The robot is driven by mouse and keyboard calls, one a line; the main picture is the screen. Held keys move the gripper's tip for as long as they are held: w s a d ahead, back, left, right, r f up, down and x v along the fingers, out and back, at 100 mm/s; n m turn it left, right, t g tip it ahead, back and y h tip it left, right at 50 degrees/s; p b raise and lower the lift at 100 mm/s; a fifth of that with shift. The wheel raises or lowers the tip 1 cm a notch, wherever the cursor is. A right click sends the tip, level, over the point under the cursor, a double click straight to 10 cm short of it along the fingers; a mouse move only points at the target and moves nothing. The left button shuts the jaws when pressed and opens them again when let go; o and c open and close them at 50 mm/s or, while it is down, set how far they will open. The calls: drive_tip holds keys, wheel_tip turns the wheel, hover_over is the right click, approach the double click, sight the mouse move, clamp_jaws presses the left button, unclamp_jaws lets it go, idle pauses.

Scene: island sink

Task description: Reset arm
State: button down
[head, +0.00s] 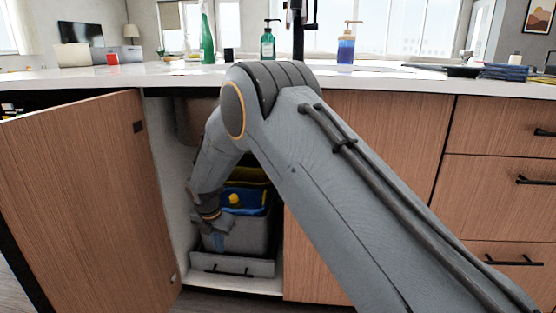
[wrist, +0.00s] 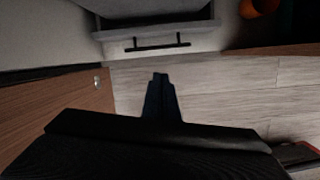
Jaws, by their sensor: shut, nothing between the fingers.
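My arm reaches over from the right in the head view and bends down in front of the open cabinet under the sink island. My gripper (wrist: 160,76) is shut and empty in the wrist view, with its dark fingertips together over the wood floor. In the head view the gripper (head: 218,241) hangs low by the left front of a grey bin (head: 247,238). I cannot tell whether it touches the bin. The bin's front with its black handle (wrist: 157,43) shows at the top of the wrist view, ahead of the fingertips.
The cabinet door (head: 85,200) stands open at left and also borders the wrist view (wrist: 60,115). Closed drawers (head: 505,190) are at right. The white countertop (head: 150,76) above holds a green spray bottle (head: 207,42), a green pump bottle (head: 268,45) and a blue soap bottle (head: 346,49).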

drive_tip(key=s+d+r+m+g+y, duration=0.1)
drive_tip(key=s+d+r+m, duration=0.3)
drive_tip(key=s+r+m, duration=0.5)
drive_tip(key=s+d+r+m, duration=0.4)
drive_tip(key=s+r, duration=0.4)
drive_tip(key=r, duration=0.2)
drive_tip(key=s+d+r+m, duration=0.2)
drive_tip(key=s+d+m, duration=0.25)
drive_tip(key=s, duration=0.35)
drive_tip(key=s+d+r+m+g+y, duration=0.1)
drive_tip(key=s+d+m, duration=0.35)
drive_tip(key=s, duration=0.35)
drive_tip(key=s+d+r+m, duration=0.2)
drive_tip(key=s+d+m, duration=0.25)
drive_tip(key=s, duration=0.35)
drive_tip(key=d+r+m+h+p, duration=0.1)
drive_tip(key=d+r+m+p, duration=0.2)
drive_tip(key=d+r+p, duration=0.7)
drive_tip(key=d+r+m+p, duration=0.3)
drive_tip(key=d+r+p, duration=0.6)
drive_tip(key=p, duration=1.6)
wheel_tip(320, 180, up, 7)
drive_tip(key=shift+w+d+f+h, duration=0.15)
drive_tip(key=shift+w+d+h, duration=0.2)
drive_tip(key=shift+h, duration=0.05)
